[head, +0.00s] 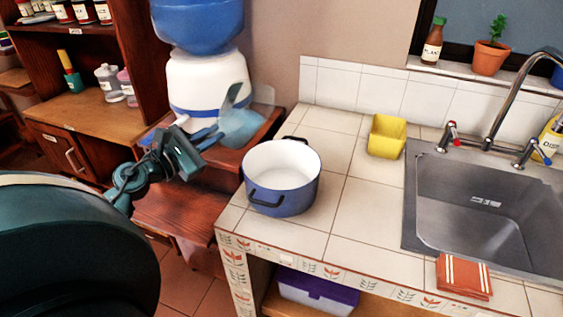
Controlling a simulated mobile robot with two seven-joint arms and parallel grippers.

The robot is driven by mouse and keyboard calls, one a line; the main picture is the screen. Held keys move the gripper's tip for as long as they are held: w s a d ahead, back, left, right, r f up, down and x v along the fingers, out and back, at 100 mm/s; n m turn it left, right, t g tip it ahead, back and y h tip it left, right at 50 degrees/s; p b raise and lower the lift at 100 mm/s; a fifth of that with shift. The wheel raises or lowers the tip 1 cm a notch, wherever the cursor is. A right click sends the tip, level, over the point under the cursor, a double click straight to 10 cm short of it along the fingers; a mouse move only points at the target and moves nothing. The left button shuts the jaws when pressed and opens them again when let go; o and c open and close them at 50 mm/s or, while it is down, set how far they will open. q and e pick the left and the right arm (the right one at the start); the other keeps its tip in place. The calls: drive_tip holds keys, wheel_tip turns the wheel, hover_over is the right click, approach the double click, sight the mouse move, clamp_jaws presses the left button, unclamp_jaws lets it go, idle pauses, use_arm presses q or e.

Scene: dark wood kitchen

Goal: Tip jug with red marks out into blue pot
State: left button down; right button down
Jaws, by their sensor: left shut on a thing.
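The blue pot (282,178) stands upright and uncovered on the tiled counter, left of the sink. It has a white inside, which looks empty, and dark handles. My left gripper (226,118) is behind and left of the pot, in front of the water dispenser. It is shut on a clear, bluish see-through vessel (243,126), which seems to be the jug. The jug is partly hidden by the fingers, and I cannot make out red marks or its contents. It is apart from the pot. My right gripper is not in view.
A water dispenser (205,82) stands behind the left gripper on a wooden stand. A yellow container (387,136) and a steel sink (480,205) are right of the pot. A folded red cloth (463,277) lies at the sink's front. Counter tiles between pot and sink are clear.

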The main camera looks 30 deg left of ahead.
use_arm(q)
drive_tip(key=shift+d+m, duration=0.2)
drive_tip(key=shift+m, duration=0.3)
drive_tip(key=shift+f+m+b, duration=0.25)
drive_tip(key=shift+m+b, duration=0.55)
drive_tip(key=shift+b, duration=0.1)
drive_tip(key=shift+m+b, duration=0.3)
drive_tip(key=shift+m, duration=0.2)
drive_tip(key=shift+a+r+m+b, duration=0.15)
drive_tip(key=shift+m+b, duration=0.4)
drive_tip(key=shift+m, duration=0.65)
drive_tip(key=shift+d+r+m+p, duration=0.2)
drive_tip(key=shift+r+m+p, duration=0.2)
drive_tip(key=shift+r+m, duration=0.4)
idle(2.1)
drive_tip(key=shift+s+d+f+m, duration=0.1)
drive_tip(key=shift+d+f+m, duration=0.05)
drive_tip(key=shift+d+m, duration=0.45)
idle(1.4)
